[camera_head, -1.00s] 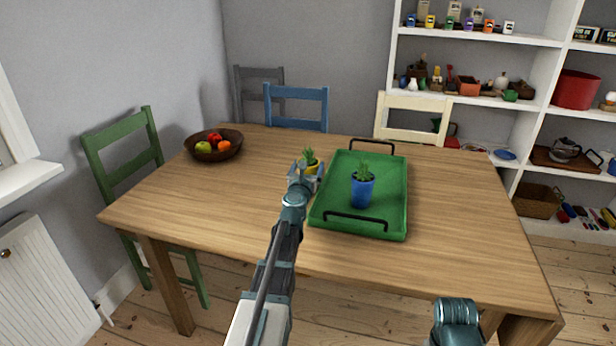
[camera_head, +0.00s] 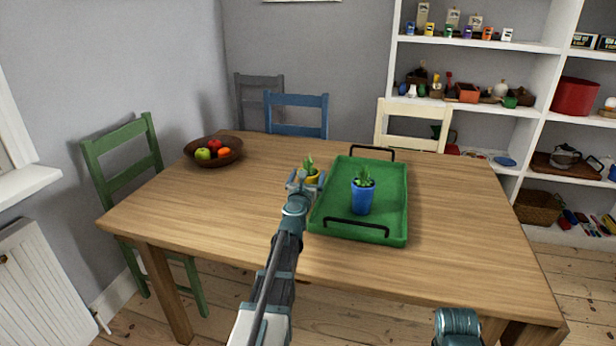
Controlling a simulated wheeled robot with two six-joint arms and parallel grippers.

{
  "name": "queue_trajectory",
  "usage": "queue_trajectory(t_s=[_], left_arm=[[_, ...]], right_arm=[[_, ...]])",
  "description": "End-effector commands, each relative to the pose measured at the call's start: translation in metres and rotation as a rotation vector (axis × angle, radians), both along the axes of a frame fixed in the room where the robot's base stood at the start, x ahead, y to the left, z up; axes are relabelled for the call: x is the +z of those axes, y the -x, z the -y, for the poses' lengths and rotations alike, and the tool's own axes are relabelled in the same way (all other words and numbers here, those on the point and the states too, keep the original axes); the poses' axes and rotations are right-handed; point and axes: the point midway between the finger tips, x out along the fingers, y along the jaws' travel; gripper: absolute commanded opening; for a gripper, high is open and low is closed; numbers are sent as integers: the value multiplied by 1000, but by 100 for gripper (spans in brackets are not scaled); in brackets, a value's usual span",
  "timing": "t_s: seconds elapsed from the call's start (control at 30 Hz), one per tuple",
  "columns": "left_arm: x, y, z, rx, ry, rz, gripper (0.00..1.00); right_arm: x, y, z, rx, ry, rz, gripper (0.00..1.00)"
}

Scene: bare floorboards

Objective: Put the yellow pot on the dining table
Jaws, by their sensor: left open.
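The yellow pot (camera_head: 312,179) with a green plant is at the left edge of the green tray (camera_head: 396,225), partly hidden behind my left gripper (camera_head: 306,183). My left gripper is open at the pot; I cannot tell whether it touches it. Whether the pot rests on the table or the tray edge is hard to tell. The dining table (camera_head: 250,215) is wooden and bears the tray. A blue pot (camera_head: 362,198) with a plant stands in the tray. My right arm shows only in part at the bottom edge; its gripper is out of view.
A bowl of fruit (camera_head: 230,158) stands at the table's far left. Green (camera_head: 121,160), blue (camera_head: 297,115) and cream (camera_head: 413,125) chairs surround the table. Shelves (camera_head: 480,42) stand behind. The table's left front and right side are clear.

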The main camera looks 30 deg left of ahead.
Motion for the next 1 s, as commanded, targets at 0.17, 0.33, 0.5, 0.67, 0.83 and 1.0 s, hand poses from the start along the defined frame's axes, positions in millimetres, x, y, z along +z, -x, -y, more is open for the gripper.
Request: queue_trajectory(t_s=[0.17,0.33,0.5,0.67,0.83,1.0], left_arm=[[0,24,9,0,0,0,100],[0,56,20,0,0,0,100],[0,90,33,0,0,0,100],[0,110,40,0,0,0,100],[0,113,41,0,0,0,100],[0,112,41,0,0,0,100]], right_arm=[[0,0,0,0,0,0,45],[0,0,0,0,0,0,45],[0,0,0,0,0,0,45],[0,0,0,0,0,0,45],[0,0,0,0,0,0,45],[0,0,0,0,0,0,45]])
